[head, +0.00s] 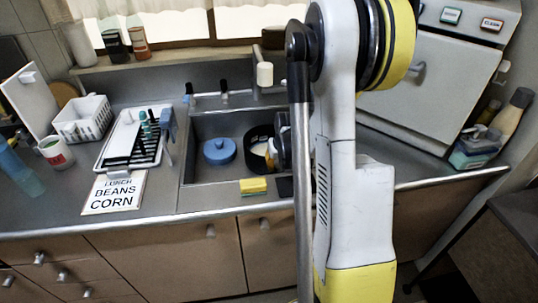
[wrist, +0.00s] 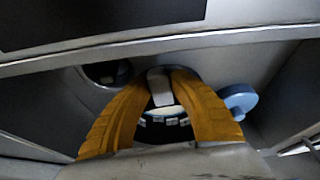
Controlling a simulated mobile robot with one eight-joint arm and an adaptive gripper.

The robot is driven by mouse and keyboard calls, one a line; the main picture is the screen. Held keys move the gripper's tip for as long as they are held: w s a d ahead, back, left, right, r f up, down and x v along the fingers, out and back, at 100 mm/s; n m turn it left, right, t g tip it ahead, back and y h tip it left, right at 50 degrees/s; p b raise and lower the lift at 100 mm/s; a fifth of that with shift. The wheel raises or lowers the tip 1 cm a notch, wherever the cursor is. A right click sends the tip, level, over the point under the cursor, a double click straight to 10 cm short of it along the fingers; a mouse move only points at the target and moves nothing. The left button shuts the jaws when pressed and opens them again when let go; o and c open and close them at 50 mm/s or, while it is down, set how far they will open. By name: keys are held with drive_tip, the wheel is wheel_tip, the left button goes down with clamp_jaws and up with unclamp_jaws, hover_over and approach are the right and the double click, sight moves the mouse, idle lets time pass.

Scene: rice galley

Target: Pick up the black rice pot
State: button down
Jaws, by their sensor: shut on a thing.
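The black rice pot (head: 252,138) stands in the sink in the head view, with pale contents inside. My gripper (head: 275,150) reaches in at its right side, and my arm hides part of that area. In the wrist view, the yellow-orange fingers of my gripper (wrist: 161,74) curve in from both sides and are shut on the pot. A pale grey piece shows between the fingertips, and the pot's dark, pale-filled round shows between the fingers below it. The fine contact is too small to make out.
A round blue lid-like thing (head: 219,151) lies left of the pot in the sink (head: 205,179); it also shows in the wrist view (wrist: 240,101). A yellow sponge (head: 253,186) lies at the sink's front edge. A dish rack (head: 128,157) and a sign (head: 113,193) are left.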

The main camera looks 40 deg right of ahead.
drive_tip(key=shift+r, duration=0.2)
drive_tip(key=shift+r+p, duration=1.4)
drive_tip(key=shift+r, duration=0.4)
drive_tip(key=c, duration=2)
unclamp_jaws()
clamp_jaws()
drive_tip(key=shift+f, duration=0.15)
